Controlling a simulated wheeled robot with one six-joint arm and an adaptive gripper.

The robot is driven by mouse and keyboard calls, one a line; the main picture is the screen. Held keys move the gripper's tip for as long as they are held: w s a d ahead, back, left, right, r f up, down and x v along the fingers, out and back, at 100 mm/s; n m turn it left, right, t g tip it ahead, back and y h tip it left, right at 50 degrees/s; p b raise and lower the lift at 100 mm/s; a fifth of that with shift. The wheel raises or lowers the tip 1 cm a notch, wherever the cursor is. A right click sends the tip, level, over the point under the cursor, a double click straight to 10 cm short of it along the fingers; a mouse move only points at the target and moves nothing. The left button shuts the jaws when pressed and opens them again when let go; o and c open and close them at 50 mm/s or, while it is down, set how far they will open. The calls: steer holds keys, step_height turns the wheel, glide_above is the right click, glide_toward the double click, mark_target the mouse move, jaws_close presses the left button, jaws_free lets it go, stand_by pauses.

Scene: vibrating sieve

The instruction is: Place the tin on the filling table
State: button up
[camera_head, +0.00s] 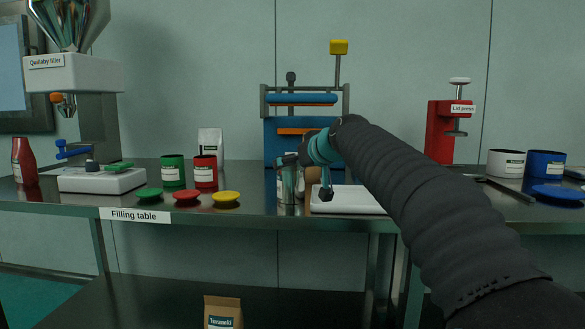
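A silver tin (287,187) with a label stands upright on or just above the steel top, near the middle of the view. My gripper (306,182) is at the tin, reaching in from the right with its fingers downward. One dark fingertip shows right of the tin, and another finger part is near the tin's upper edge. Whether the fingers touch or grip the tin cannot be told. The filling table (134,215), named by a label on its front edge, is the steel table on the left. A brown object (313,180) is partly hidden behind my gripper.
Green (172,172) and red (205,171) tins stand on the table, with green, red and yellow lids (226,198) in front. The Quillaby filler (75,75) overhangs its base at left. A lid press (440,130) stands at right.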

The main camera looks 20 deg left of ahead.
steer(key=v, duration=0.9)
steer(key=shift+b, duration=0.35)
steer(key=shift+d, duration=0.1)
steer(key=s+d+f+m+h, duration=0.1)
steer(key=s+d+f+h, duration=0.1)
steer(key=s+d+f, duration=0.35)
steer(key=s+d+f+m+g+h, duration=0.1)
steer(key=s+d+f+m, duration=0.15)
steer(key=d, duration=0.55)
steer(key=s+d+f+m+h, duration=0.1)
steer(key=s+d+f+h, duration=0.1)
steer(key=s+d+f, duration=0.35)
steer(key=s+d+f+m+g+h, duration=0.1)
steer(key=s+d+f+m+h, duration=0.1)
steer(key=s+d+f, duration=0.5)
steer(key=s+d+f+m+g+h, duration=0.1)
steer(key=s+d+f+m+h, duration=0.1)
steer(key=s+d+f, duration=0.6)
steer(key=s+f, duration=0.5)
steer(key=shift+f+m+g+h, duration=0.2)
steer(key=shift+m+g+h, duration=0.15)
steer(key=shift+g+h, duration=0.05)
